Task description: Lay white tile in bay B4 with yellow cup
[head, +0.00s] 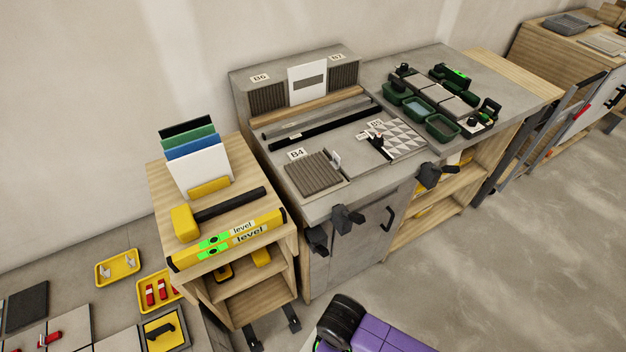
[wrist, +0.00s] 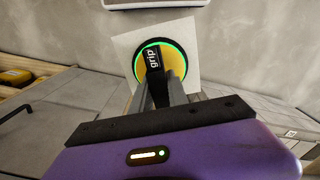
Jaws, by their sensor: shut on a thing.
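In the wrist view my gripper (wrist: 163,88) is shut on the dark handle of the yellow cup (wrist: 176,62), which has a green ring and a "grip" label. The cup sits against the face of a white tile (wrist: 126,46); the tile's edges show around it. Bay B4 (head: 315,174) in the head view is a rectangle of dark ribbed bedding at the near left of the grey bench. A small pale clip or spacer (head: 335,160) stands at its right edge. My gripper, the cup and the held tile do not show in the head view.
Left of the bench, a wooden cart (head: 160,183) carries a rack of upright tiles (head: 200,170), a yellow-headed mallet (head: 184,223) and a yellow level (head: 228,240). Dark clamps (head: 347,218) jut from the bench's front edge. Patterned tiles (head: 398,138) lie right of B4.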

